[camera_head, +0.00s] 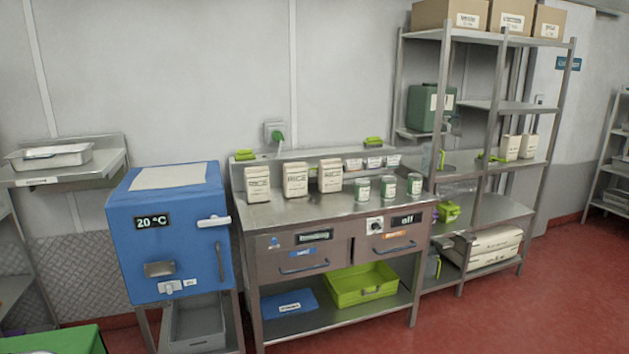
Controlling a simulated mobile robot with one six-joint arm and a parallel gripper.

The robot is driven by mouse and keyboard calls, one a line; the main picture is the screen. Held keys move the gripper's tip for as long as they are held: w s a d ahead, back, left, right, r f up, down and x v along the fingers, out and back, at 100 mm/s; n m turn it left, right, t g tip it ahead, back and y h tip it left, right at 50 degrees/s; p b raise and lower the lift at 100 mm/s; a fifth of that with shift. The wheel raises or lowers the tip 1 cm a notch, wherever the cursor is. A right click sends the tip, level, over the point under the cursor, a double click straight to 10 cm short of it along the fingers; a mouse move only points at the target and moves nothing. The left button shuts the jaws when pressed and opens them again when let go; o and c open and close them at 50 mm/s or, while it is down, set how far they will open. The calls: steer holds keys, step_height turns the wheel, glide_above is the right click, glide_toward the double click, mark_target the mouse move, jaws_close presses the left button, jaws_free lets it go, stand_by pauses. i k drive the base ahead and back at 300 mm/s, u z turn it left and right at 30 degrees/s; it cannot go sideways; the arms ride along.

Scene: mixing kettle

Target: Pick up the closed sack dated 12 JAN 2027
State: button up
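Three upright paper bags marked RICE stand on the steel counter (330,208): a left one (257,184), a middle one (295,180) and a right one (330,176). Two smaller pale bags stand on the shelf rack, one on the left (510,147) and one on the right (528,146). Large pale sacks (494,243) lie stacked on the rack's bottom shelf. No date is readable on any of them at this size, and I cannot tell which is dated 12 JAN 2027. My gripper is not in view.
Several green-and-white tins (388,188) stand on the counter's right side. Below it are two drawers and a lime tray (362,286). A blue cabinet (172,235) showing 20 °C stands left. Red floor (480,320) is free at front right.

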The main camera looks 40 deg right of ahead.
mark_target(330, 171)
steer(key=z, duration=0.3)
steer(key=i, duration=0.9)
steer(key=z, duration=0.25)
